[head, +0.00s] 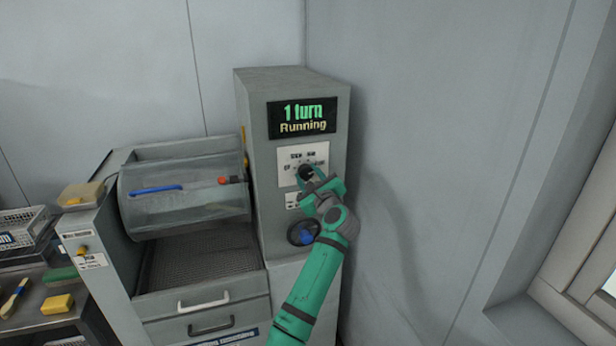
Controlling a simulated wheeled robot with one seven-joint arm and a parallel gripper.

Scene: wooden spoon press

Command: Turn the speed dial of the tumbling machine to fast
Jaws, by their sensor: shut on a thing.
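The tumbling machine (259,104) stands against the wall, with a clear drum (190,198) on its left side. Its display (302,116) reads "1 turn" and "Running". A dark speed dial (305,171) sits on a white plate (288,157) below the display. My gripper (312,178) is at the plate, shut on the dial. The fingers cover part of the dial and some of the plate's lettering, so I cannot tell which setting it points to.
A round black control with a blue middle (305,237) sits just below my gripper. Drawers with handles (205,302) are under the drum. A bench with a yellow sponge (57,304) and a wire basket (22,228) is at the left. The wall at right is clear.

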